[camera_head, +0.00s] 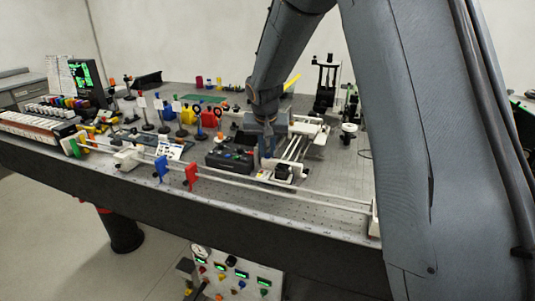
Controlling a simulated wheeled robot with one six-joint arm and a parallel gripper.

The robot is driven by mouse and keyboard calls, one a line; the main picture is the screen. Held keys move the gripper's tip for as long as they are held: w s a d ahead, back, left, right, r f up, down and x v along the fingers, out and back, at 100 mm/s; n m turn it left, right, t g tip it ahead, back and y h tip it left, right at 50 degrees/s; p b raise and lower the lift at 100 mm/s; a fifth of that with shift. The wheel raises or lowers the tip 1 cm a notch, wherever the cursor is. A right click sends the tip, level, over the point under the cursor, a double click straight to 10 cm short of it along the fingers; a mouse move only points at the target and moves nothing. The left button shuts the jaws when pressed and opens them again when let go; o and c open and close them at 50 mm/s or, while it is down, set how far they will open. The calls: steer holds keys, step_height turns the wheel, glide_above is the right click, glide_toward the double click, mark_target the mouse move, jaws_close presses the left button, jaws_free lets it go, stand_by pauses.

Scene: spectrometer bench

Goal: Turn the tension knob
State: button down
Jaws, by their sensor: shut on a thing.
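My gripper (266,152) points down over the bench in the middle of the picture. Its fingers reach down between a black control box (230,158) and a white rail stage (292,150). The gripper is shut on a small part there, which I take to be the tension knob. The knob itself is hidden by the fingers and too small to make out. A small black motor-like block (284,172) sits at the front end of the stage, just right of and below the fingertips.
A long rail with blue (161,168) and red (191,176) plates runs along the bench's front edge. Post-mounted optics (180,118) crowd the left. A black stand (326,82) rises behind. The perforated bench top (345,175) is mostly clear at right.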

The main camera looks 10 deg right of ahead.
steer(key=shift+w+a+f+m+h+b, duration=0.1)
steer(key=shift+m+h+b, duration=0.1)
steer(key=shift+m+b, duration=0.5)
steer(key=shift+a+m+h+b, duration=0.1)
steer(key=shift+m+h+b, duration=0.1)
steer(key=shift+m+b, duration=0.45)
steer(key=shift+b, duration=0.3)
steer(key=shift+g, duration=0.3)
steer(key=c, duration=1.7)
jaws_free()
steer(key=shift+o, duration=0.2)
steer(key=shift+r, duration=0.2)
steer(key=p+v, duration=0.4)
steer(key=v, duration=0.3)
steer(key=shift+s+r, duration=0.2)
steer(key=shift+r, duration=0.05)
